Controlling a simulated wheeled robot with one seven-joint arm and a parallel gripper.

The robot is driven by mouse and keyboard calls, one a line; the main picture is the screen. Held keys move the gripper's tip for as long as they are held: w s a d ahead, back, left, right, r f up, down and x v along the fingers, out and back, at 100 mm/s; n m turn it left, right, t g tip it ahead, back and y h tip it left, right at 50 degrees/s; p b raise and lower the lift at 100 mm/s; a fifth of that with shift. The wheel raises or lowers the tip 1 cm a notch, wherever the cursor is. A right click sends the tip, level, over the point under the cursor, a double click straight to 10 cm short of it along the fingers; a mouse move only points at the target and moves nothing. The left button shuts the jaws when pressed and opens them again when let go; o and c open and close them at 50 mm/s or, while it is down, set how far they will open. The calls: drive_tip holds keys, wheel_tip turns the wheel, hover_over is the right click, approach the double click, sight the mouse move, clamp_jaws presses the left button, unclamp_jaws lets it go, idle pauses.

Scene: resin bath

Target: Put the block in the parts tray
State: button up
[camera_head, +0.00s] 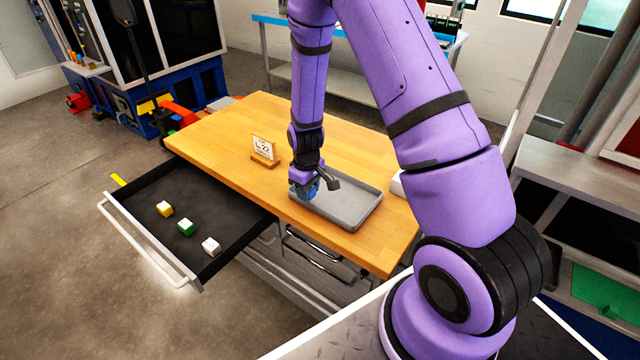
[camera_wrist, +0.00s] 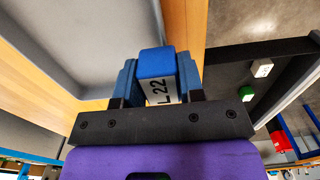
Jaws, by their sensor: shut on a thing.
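My gripper (camera_head: 304,189) is shut on a blue block, at the left corner of the grey parts tray (camera_head: 365,211) on the wooden table. In the wrist view the blue block (camera_wrist: 156,62) sits between the two blue fingers of my gripper (camera_wrist: 157,76). It carries a white label reading "L 22". The tray's grey inside (camera_wrist: 85,40) fills the upper left there, with the wooden table edge beside the block. In the head view the fingers largely hide the block, and I cannot tell whether it touches the tray. No other block shows in the tray.
A card reading "L-22" (camera_head: 263,148) stands on the wooden table (camera_head: 225,140). An open drawer (camera_head: 140,192) holds a yellow block (camera_head: 164,209), a green block (camera_head: 186,228) and a white block (camera_head: 211,246). A white object (camera_head: 397,184) stands right of the tray, partly hidden by my arm.

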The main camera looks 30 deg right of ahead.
drive_tip(key=w+d, duration=0.1)
drive_tip(key=d, duration=0.1)
drive_tip(key=w+d, duration=0.4)
drive_tip(key=shift+w+d+f, duration=0.1)
drive_tip(key=shift+d+f, duration=0.05)
drive_tip(key=shift+f, duration=1.95)
drive_tip(key=shift+f, duration=0.1)
drive_tip(key=o, duration=0.9)
drive_tip(key=shift+o, duration=0.2)
